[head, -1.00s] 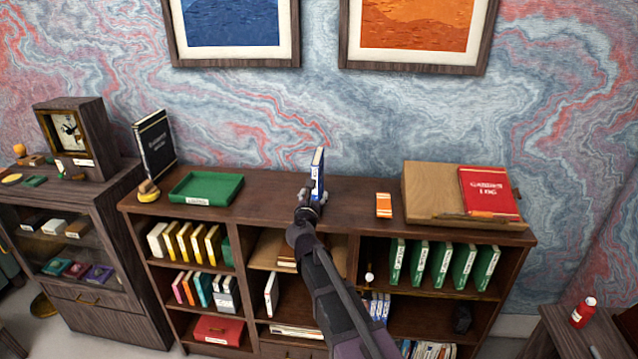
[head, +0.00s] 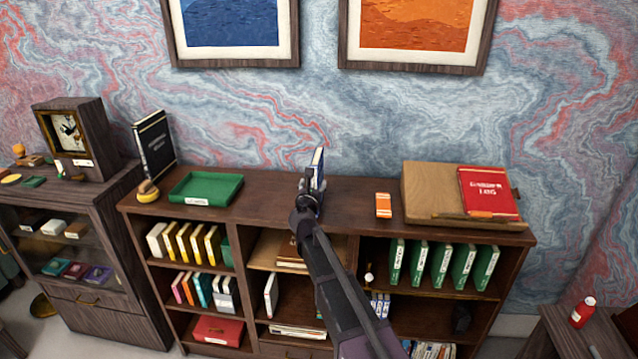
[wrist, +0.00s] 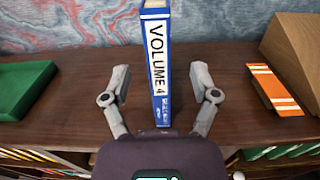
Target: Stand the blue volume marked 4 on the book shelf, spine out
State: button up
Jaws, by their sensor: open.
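The blue volume (wrist: 155,60) stands upright on the top of the bookcase, its white spine label reading VOLUME 4 facing my wrist camera. In the head view the blue volume (head: 318,165) is partly hidden behind my gripper (head: 310,190). In the wrist view my gripper (wrist: 160,82) is open, with one finger on each side of the volume and a visible gap on both sides. The book shelf (head: 350,195) is a dark wooden bookcase; several blue-and-white books (head: 380,305) stand in its lower right part, partly hidden by my arm.
A green tray (head: 205,189) lies left on the bookcase top. An orange-and-white item (head: 383,205) lies right of the volume, beside a wooden stand (head: 430,190) bearing a red book (head: 488,191). Several green books (head: 442,264) fill the upper right compartment. The wall is close behind.

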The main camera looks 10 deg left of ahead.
aim_at(315, 178)
jog(key=shift+w, duration=1.5)
jog(key=w, duration=0.5)
jog(key=shift+w+r, duration=0.1)
jog(key=shift+r, duration=0.1)
grip_shut()
